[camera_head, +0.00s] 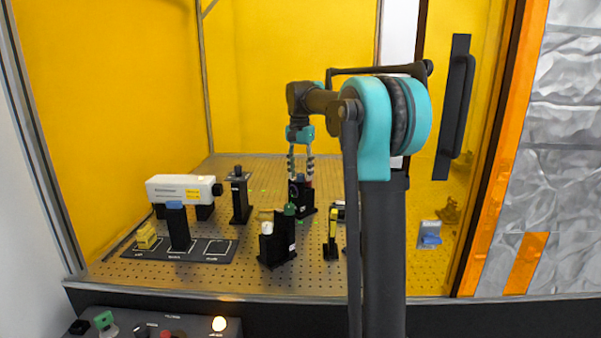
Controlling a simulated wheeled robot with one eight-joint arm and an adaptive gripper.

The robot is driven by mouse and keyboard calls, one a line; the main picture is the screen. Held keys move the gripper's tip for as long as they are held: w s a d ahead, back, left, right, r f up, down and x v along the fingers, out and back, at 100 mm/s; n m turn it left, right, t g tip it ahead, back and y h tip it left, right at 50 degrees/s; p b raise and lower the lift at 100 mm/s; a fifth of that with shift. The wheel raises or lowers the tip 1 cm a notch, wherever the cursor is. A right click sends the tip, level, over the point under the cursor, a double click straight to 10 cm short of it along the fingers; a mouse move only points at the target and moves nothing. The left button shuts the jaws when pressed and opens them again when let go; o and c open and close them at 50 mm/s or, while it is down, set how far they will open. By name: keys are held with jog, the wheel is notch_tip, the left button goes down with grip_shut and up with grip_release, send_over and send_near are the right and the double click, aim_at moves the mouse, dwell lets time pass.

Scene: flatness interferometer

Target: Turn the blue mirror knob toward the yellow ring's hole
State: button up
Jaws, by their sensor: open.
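My gripper (300,177) is open and points down in the middle of the enclosure. Its fingertips reach the top of a dark mount (302,198) on the perforated board; whether they touch it cannot be told. The knob on this mount is mostly hidden by the fingers, and its colour is too small to make out. A slim black post with a yellow upright part (332,219) stands nearer and to the right; no ring hole is discernible on it. A blue-topped black block (178,226) stands at the left on a dark plate.
A white laser-like housing (180,189) and a black post (240,197) stand at the left. A black block (277,244) with white and green knobs stands in front of the mount. A control panel (150,325) lies outside, at the front.

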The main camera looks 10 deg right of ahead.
grip_shut()
dwell(0.3)
jog(key=n, duration=0.5)
dwell(0.3)
grip_release()
